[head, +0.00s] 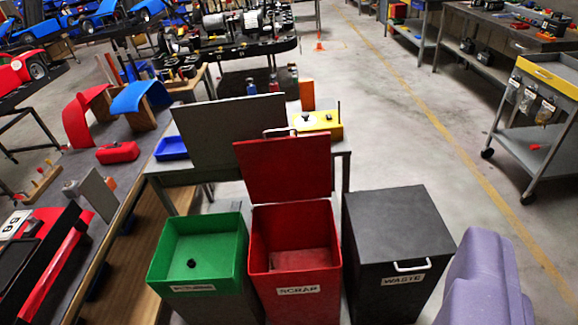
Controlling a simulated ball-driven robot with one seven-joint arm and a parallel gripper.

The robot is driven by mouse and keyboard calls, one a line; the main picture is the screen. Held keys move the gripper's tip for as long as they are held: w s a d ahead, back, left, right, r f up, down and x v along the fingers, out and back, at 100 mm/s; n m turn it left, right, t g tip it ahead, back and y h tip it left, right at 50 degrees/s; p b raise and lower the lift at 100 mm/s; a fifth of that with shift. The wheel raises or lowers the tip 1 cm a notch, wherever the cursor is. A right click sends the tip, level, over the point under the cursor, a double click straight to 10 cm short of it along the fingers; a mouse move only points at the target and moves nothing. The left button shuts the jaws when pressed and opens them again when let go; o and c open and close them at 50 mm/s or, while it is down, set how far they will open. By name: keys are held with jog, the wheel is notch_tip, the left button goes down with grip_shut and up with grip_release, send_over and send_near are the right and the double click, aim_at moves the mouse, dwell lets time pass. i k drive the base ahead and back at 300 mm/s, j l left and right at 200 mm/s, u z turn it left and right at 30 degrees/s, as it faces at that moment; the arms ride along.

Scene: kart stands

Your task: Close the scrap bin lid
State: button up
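The scrap bin (296,285) is the red, open-topped bin in the middle of the lower picture, with a white "SCRAP" label on its front. Its red lid (286,168) stands up at the back edge, tilted open, with a light handle (281,132) at its top edge. The inside of the bin shows and looks empty. My gripper's fingers are not in view, so I cannot tell their state or how far they are from the lid.
A green open bin (196,288) stands left of the scrap bin, with a small dark thing inside. A dark waste bin (397,235), lid shut, stands close on the right. A table with a grey panel (228,130) is behind.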

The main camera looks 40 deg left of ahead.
aim_at(297, 167)
jog(key=i+j, duration=0.25)
jog(key=i, duration=0.2)
jog(key=i+j+u, duration=0.1)
jog(key=i+j, duration=0.15)
jog(key=i, duration=0.2)
jog(key=i+j, duration=0.2)
jog(key=i, duration=0.25)
jog(key=i+j+u, duration=0.1)
jog(key=i, duration=0.35)
jog(key=j, duration=0.1)
